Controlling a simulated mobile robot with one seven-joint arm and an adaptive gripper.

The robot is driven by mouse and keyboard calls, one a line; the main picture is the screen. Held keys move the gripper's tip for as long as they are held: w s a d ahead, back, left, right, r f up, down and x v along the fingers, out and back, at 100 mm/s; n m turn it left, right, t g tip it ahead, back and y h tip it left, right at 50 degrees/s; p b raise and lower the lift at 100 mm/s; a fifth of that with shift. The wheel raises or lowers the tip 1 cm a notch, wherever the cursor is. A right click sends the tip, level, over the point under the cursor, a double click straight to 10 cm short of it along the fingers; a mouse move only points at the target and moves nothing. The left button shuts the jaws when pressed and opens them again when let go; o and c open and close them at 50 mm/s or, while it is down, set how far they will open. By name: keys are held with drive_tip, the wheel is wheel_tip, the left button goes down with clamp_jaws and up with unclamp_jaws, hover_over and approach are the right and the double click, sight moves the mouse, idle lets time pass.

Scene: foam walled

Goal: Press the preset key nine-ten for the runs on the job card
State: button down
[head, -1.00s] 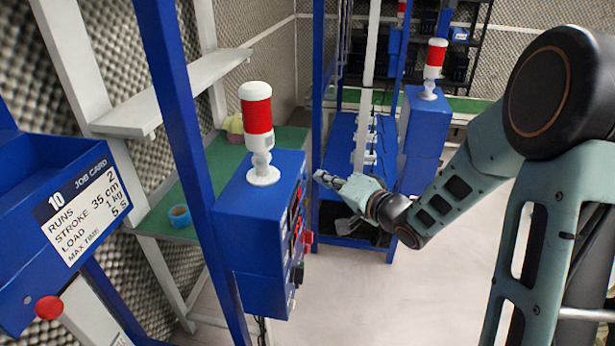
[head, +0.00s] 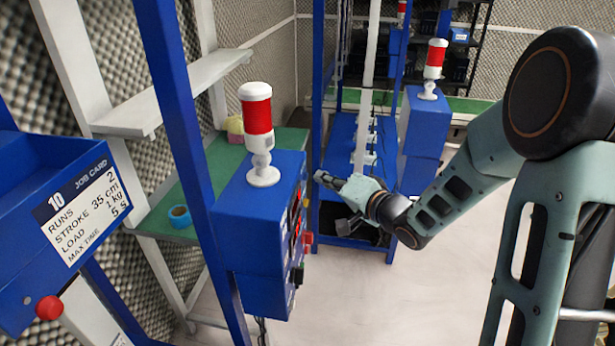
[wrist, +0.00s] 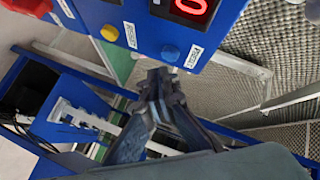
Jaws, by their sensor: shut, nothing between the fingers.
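The job card (head: 78,205) on the left reads 10, runs 2, stroke 35 cm, load 1 kg, max time 5 s. The blue control box (head: 250,235) stands at the centre with its key face turned to the right, seen edge-on. In the wrist view its panel shows a lit red 0 display (wrist: 188,7), a yellow button (wrist: 109,33) and a blue button (wrist: 170,53) with white labels too small to read. I cannot tell which key is nine-ten. My gripper (head: 321,177) is shut and empty; in the wrist view its fingertips (wrist: 160,77) are just below the blue button, apparently apart from it.
A red and white beacon (head: 258,130) stands on the box. A blue upright (head: 185,130) rises left of it. A green bench (head: 185,195) holds a blue cup (head: 179,216). A second blue box (head: 423,135) stands behind. The floor (head: 400,300) at the right is clear.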

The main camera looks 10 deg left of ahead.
drive_tip(key=shift+a, duration=0.15)
drive_tip(key=shift+a, duration=0.3)
drive_tip(key=shift+a, duration=0.5)
idle(0.7)
drive_tip(key=shift+d, duration=0.1)
drive_tip(key=shift+d+p, duration=0.35)
drive_tip(key=shift+d, duration=0.5)
drive_tip(key=d+p, duration=0.2)
drive_tip(key=d, duration=0.3)
drive_tip(key=shift+s, duration=0.1)
